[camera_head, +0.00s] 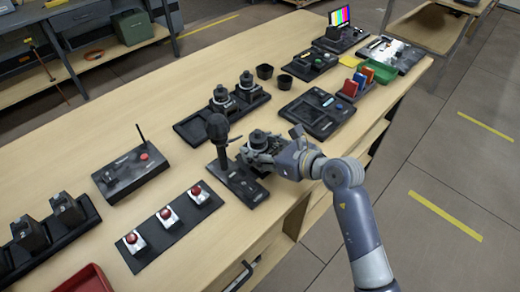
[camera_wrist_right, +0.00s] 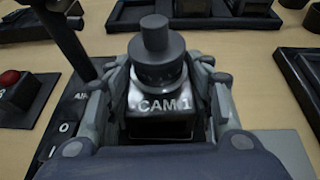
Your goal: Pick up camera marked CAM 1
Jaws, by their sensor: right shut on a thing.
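The camera marked CAM 1 (camera_wrist_right: 162,100) is dark with a round black top, and its label faces the right wrist view. In the head view its round top (camera_head: 258,139) shows above my right gripper (camera_head: 262,152). My right gripper is shut on it, with the fingers along both its sides in the wrist view. It is at a dark base plate (camera_head: 240,185); I cannot tell whether it touches the plate. My left gripper is in neither view.
A black microphone-like post (camera_head: 218,130) stands close on the left. Two similar cameras (camera_head: 247,82) sit in a black tray behind. A strip with red buttons (camera_head: 168,218) lies at the front left. A control panel (camera_head: 318,112) lies to the right.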

